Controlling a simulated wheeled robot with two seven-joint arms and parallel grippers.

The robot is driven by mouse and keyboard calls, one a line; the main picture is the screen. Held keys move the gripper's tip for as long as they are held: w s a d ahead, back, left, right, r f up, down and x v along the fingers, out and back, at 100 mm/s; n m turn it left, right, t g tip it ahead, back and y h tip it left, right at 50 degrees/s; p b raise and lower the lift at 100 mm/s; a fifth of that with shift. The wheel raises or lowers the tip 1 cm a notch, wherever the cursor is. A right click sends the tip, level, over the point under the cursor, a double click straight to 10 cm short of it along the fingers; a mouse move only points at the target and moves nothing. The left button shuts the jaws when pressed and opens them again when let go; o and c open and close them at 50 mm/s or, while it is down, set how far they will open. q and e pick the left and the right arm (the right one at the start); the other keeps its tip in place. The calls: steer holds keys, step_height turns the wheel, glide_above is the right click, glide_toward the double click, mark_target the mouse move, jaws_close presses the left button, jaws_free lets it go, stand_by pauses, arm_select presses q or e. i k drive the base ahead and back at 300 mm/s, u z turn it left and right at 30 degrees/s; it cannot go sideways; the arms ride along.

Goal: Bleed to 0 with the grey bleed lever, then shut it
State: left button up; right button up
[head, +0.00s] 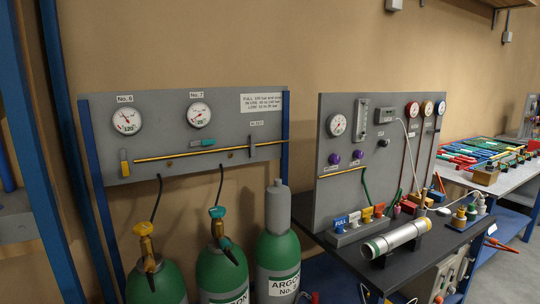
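The grey bleed lever (251,146) stands upright at the right end of the brass pipe (180,154) on the left grey panel (225,125), below a small label. The No. 6 gauge (127,121) and the No. 7 gauge (199,116) are round and white with red needles. Their exact readings are too small to tell. A yellow lever (125,163) hangs down at the pipe's left end. A teal lever (203,143) lies nearly level above the pipe. Neither of my grippers is in view.
Green gas cylinders (222,272) stand below the panel, one with a grey cap (278,208). Blue posts (286,115) flank the panel. To the right, a black bench (335,241) holds a silver cylinder (396,240), coloured blocks and a second gauge panel (350,140).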

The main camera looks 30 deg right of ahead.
mark_target(252, 146)
steer(key=u, duration=0.8)
steer(key=k, duration=0.15)
steer(key=z, duration=1.95)
steer(key=i, duration=0.85)
steer(key=u, duration=0.4)
steer(key=i, duration=0.8)
steer(key=u, duration=0.65)
